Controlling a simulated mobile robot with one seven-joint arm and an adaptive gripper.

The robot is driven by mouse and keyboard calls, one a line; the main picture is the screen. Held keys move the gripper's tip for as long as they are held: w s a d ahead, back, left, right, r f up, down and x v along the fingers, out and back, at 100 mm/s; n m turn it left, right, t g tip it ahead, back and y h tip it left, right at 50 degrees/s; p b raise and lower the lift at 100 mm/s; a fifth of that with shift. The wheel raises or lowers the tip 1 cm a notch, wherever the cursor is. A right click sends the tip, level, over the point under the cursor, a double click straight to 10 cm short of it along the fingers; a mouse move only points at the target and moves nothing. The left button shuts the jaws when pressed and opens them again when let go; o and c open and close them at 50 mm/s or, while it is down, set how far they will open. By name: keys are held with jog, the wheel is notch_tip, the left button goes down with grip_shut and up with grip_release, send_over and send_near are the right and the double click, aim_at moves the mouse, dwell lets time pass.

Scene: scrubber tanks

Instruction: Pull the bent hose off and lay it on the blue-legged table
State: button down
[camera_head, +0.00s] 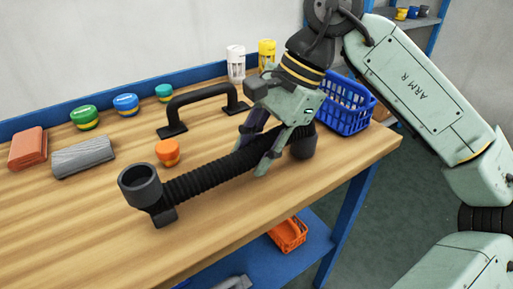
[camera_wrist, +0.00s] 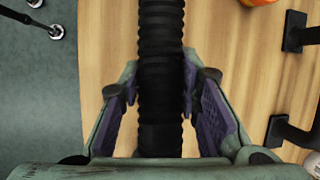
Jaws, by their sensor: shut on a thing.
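The bent hose (camera_head: 207,179) is black and ribbed, with a wide open cup end at the left and a dark bent end at the right. It is at the wooden top of the blue-legged table (camera_head: 60,237), near its front edge. My gripper (camera_head: 262,150) is around the hose's right half, shut on it. In the wrist view the hose (camera_wrist: 161,55) runs up between the purple-padded fingers of my gripper (camera_wrist: 161,95). I cannot tell whether the hose rests fully on the table.
A grey block (camera_head: 83,157) and a red block (camera_head: 28,148) lie at left. A blue basket (camera_head: 347,104) stands at right. The front left tabletop is clear.

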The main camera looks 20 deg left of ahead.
aim_at(266, 140)
jog(key=shift+f+b, duration=0.55)
dwell(0.4)
jog(key=shift+r, duration=0.15)
dwell(0.5)
jog(key=c, duration=1.1)
grip_release()
jog(key=shift+o, duration=0.6)
jog(key=o, duration=0.4)
jog(key=shift+c, duration=0.2)
jog(key=shift+r, duration=0.1)
jog(key=shift+p+v, duration=1.5)
jog(key=shift+v, duration=0.65)
